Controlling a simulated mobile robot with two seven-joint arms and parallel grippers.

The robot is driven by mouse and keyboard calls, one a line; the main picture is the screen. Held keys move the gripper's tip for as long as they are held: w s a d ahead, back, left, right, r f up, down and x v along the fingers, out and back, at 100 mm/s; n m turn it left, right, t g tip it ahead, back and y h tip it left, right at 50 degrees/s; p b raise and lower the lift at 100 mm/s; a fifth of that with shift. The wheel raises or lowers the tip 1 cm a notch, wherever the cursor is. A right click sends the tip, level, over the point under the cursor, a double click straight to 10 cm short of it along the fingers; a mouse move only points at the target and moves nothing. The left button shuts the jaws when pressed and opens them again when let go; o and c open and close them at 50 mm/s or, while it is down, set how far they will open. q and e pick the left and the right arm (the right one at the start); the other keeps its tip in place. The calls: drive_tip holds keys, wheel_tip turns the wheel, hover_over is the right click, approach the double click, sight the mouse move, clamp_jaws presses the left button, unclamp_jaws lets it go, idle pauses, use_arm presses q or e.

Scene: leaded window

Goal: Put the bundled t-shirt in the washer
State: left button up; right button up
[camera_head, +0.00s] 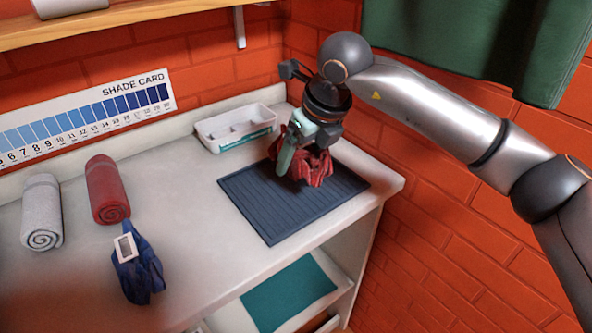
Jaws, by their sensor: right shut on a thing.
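A crumpled red cloth bundle (318,168), seemingly the t-shirt, is on the dark ribbed mat (272,214) on the counter. My right gripper (297,160) reaches down from above and is shut on the bundle. The gripper and wrist hide part of the bundle's left and upper side. I cannot tell whether the bundle is pressed on the mat or just lifted. No washer shows in this view. My left gripper is not in view.
A white tray (232,138) stands behind the mat. A teal cloth (288,293) is on the shelf below. Brick wall is right.

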sight(291, 183)
drive_tip(key=w+f, duration=0.1)
drive_tip(key=w+a+f, duration=0.1)
drive_tip(key=f, duration=0.1)
drive_tip(key=shift+w, duration=0.15)
drive_tip(key=shift+w+f, duration=0.15)
drive_tip(key=shift+f, duration=1.4)
drive_tip(key=shift+f, duration=0.15)
drive_tip(key=o, duration=1.5)
drive_tip(key=shift+c, duration=0.2)
